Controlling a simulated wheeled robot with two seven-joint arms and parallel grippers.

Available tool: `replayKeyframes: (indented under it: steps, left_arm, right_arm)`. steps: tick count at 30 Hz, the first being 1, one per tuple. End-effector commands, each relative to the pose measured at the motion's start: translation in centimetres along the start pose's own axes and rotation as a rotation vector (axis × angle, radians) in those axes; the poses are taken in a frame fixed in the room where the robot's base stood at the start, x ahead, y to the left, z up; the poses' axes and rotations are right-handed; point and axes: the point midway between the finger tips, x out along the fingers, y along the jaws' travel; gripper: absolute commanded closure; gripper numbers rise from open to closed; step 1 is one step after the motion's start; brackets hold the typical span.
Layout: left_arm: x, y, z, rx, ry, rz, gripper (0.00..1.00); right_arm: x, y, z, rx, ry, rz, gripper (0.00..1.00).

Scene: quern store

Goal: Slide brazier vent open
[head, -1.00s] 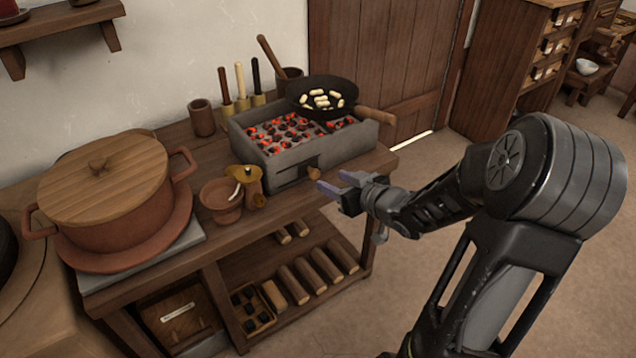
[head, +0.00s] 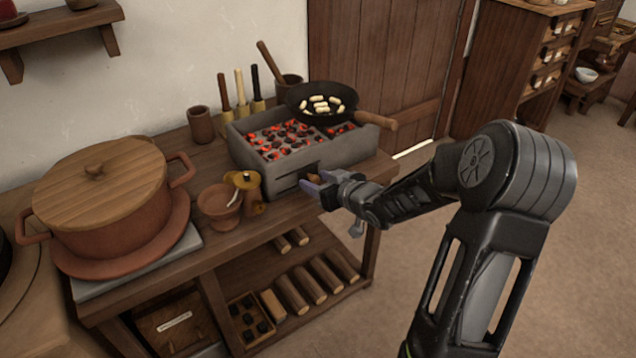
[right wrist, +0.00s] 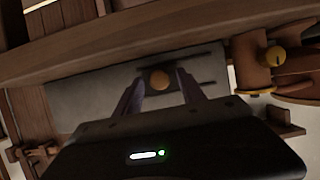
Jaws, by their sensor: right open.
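The grey brazier (head: 350,149) stands on the wooden table with glowing coals in its top. The vent is on its front face, a dark slot (head: 293,178) with a small round wooden knob (head: 314,177). My right gripper (head: 311,182) is at the front face, open, its fingers around the knob's place and partly hiding it. In the right wrist view the knob (right wrist: 160,79) shows between the two fingertips (right wrist: 159,82), with a gap visible on each side. Whether a finger touches it I cannot tell. My left gripper is not in view.
A black pan (head: 321,98) with pale pieces sits on the brazier, its handle out to the right. A large lidded pot (head: 105,209) is further left.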

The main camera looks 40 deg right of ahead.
Motion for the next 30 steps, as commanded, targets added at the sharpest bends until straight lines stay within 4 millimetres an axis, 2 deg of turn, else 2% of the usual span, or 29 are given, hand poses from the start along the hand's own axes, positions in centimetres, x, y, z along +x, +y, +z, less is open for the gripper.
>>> replayKeyframes:
  steps: [5,22,30]
  left_arm:
    - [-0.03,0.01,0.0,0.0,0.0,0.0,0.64]
    - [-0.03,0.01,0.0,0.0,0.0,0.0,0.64]
    - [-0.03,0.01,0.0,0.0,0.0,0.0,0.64]
  right_arm:
    - [-0.02,0.0,-0.03,0.0,0.0,0.0,0.53]
    - [-0.05,0.01,-0.02,0.0,0.0,0.0,0.99]
    - [-0.05,0.01,-0.01,0.0,0.0,0.0,1.0]
